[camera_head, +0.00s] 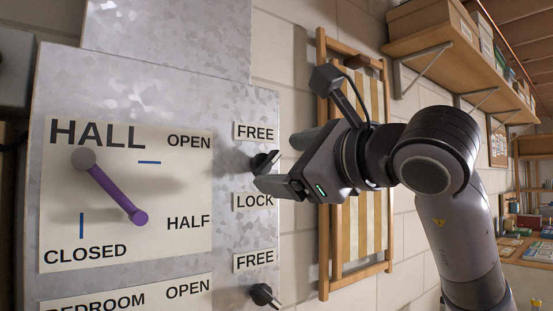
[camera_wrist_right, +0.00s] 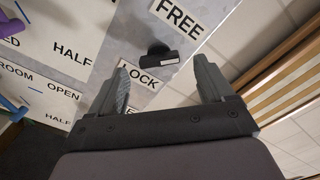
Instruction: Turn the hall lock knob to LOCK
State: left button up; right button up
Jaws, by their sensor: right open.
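The black hall lock knob (camera_head: 262,163) sits on the speckled metal panel, between the FREE label (camera_head: 256,132) above and the LOCK label (camera_head: 255,202) below. In the right wrist view the knob (camera_wrist_right: 160,52) has a bar with a small white mark, pointing sideways rather than at either label. My right gripper (camera_head: 281,162) is open, with its fingers close to the knob in the head view. In the right wrist view the knob lies just beyond the gap between the fingertips (camera_wrist_right: 160,68), and no contact shows. My left gripper is not in view.
The HALL plate (camera_head: 185,190) carries a purple lever (camera_head: 112,188) slanting down right. A second black knob (camera_head: 264,294) sits below, beside the bedroom plate (camera_head: 150,300). A folded wooden chair (camera_head: 345,240) leans on the wall behind my right arm. A shelf (camera_head: 440,45) hangs above.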

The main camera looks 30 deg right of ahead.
aim_at(263, 164)
jog(key=shift+w+a, duration=0.15)
jog(key=shift+w, duration=0.55)
jog(key=shift+w+a, duration=0.1)
jog(key=shift+w, duration=0.6)
jog(key=c, duration=1)
jog(key=shift+c, duration=0.2)
